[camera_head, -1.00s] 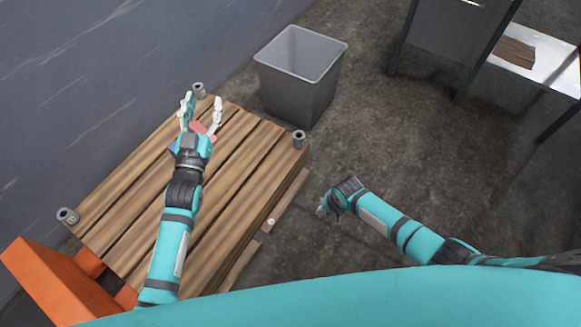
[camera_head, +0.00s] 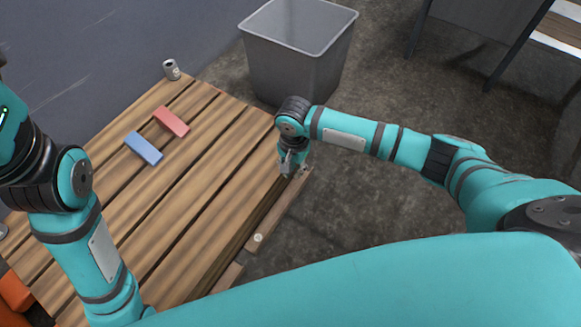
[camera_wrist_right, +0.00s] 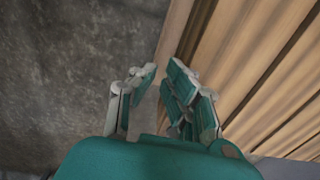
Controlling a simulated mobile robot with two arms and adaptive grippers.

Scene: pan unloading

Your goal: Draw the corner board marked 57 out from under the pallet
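The wooden pallet (camera_head: 205,185) fills the left and centre of the head view. A lower board (camera_head: 275,215) shows along its right side, with a small round pale spot on its edge. I cannot read a 57 anywhere. My right gripper (camera_head: 289,168) points down at the pallet's right edge, beside this board. In the right wrist view its fingers (camera_wrist_right: 160,100) are spread, with a strip of board (camera_wrist_right: 172,45) running between them. Whether they touch it I cannot tell. My left arm is at the left edge of the head view, its gripper out of view.
A red block (camera_head: 172,122) and a blue block (camera_head: 144,148) lie on the pallet. A grey can (camera_head: 171,69) stands at its far corner. A grey bin (camera_head: 300,60) stands behind. Dark floor (camera_head: 370,220) right of the pallet is free. A table is at upper right.

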